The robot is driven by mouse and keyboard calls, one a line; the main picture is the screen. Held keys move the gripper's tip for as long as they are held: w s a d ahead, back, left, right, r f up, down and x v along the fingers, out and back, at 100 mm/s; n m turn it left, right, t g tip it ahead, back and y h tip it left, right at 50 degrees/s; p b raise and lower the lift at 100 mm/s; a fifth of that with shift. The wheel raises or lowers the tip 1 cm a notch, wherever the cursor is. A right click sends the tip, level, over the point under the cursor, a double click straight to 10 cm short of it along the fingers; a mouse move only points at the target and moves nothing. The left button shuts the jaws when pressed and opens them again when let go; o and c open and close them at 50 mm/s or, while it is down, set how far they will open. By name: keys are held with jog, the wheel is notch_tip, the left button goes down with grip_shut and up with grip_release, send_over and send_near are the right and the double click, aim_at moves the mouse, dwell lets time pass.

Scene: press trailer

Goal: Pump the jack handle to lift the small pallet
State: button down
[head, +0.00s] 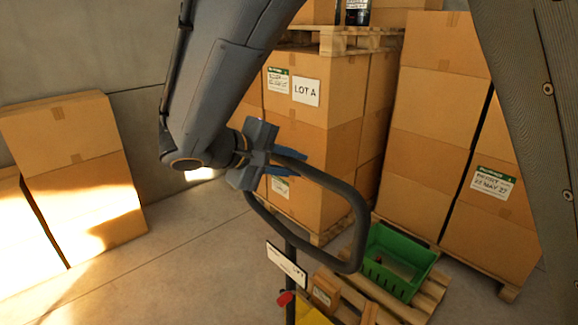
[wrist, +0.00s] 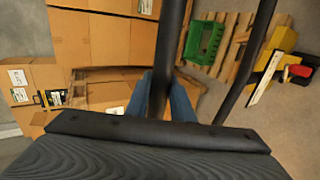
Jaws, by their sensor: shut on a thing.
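The jack handle (head: 353,207) is a dark looped bar on an upright shaft, in the middle of the head view. My gripper (head: 283,171) is shut on the upper left part of the loop, its blue fingers on either side of the bar. In the wrist view the handle bar (wrist: 167,60) runs between the two fingertips (wrist: 162,98). The jack's yellow body (head: 312,314) and a red part (head: 285,298) show below the shaft.
Tall carton stacks on pallets stand behind and right of the handle, one labelled LOT A (head: 306,91). More cartons (head: 75,170) stand at the left by the grey wall. The concrete floor (head: 185,265) between them and the jack is clear.

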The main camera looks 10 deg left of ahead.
jog(key=shift+r, duration=0.2)
jog(key=s+a+f+p, duration=0.1)
jog(key=s+a+f, duration=0.3)
jog(key=s+a, duration=0.95)
jog(key=s+a+f+p, duration=0.1)
jog(key=s+a+f, duration=0.3)
jog(key=s+a, duration=0.95)
jog(key=w+d+r, duration=0.2)
jog(key=w+d, duration=0.7)
jog(key=w+d+r+b, duration=0.1)
jog(key=w+d+r, duration=0.2)
jog(key=w+d, duration=0.6)
jog(key=w+d+r+b, duration=0.1)
jog(key=w+d+r, duration=0.1)
jog(key=w+d, duration=0.7)
jog(key=shift+r, duration=0.45)
jog(key=c, duration=2)
grip_release()
jog(key=o, duration=0.7)
